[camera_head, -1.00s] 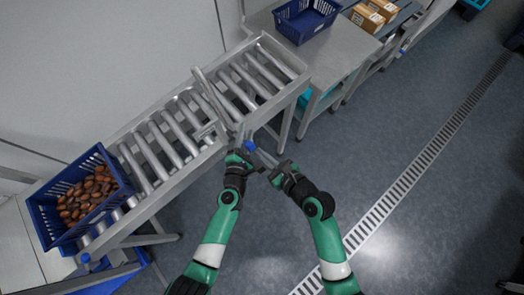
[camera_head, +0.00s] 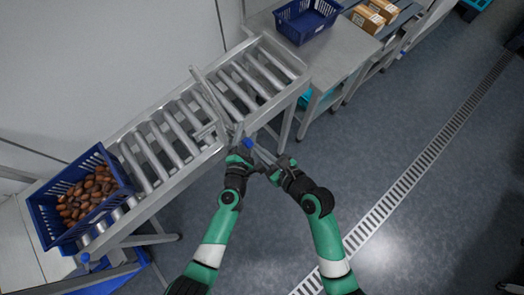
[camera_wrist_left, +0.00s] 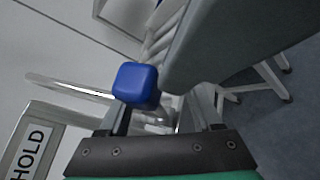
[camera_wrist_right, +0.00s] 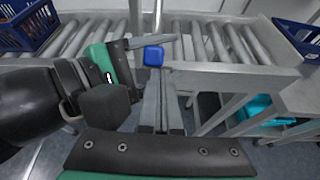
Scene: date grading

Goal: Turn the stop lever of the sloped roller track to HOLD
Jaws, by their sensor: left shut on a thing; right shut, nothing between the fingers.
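The stop lever's blue knob (camera_head: 247,143) is at the near side of the sloped roller track (camera_head: 205,150), just above my left gripper (camera_head: 243,152). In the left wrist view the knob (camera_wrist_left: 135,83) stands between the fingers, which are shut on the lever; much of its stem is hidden. A white HOLD label (camera_wrist_left: 28,150) is at the lower left of that view. My right gripper (camera_head: 267,162) is shut and empty, just right of the left gripper.
A metal bar (camera_head: 208,92) lies across the track. A blue crate of dates (camera_head: 118,166) sits at the track's lower left end. An empty blue crate (camera_head: 292,33) stands on the steel table (camera_head: 345,50) at upper right. The floor (camera_head: 390,130) right of the track is clear.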

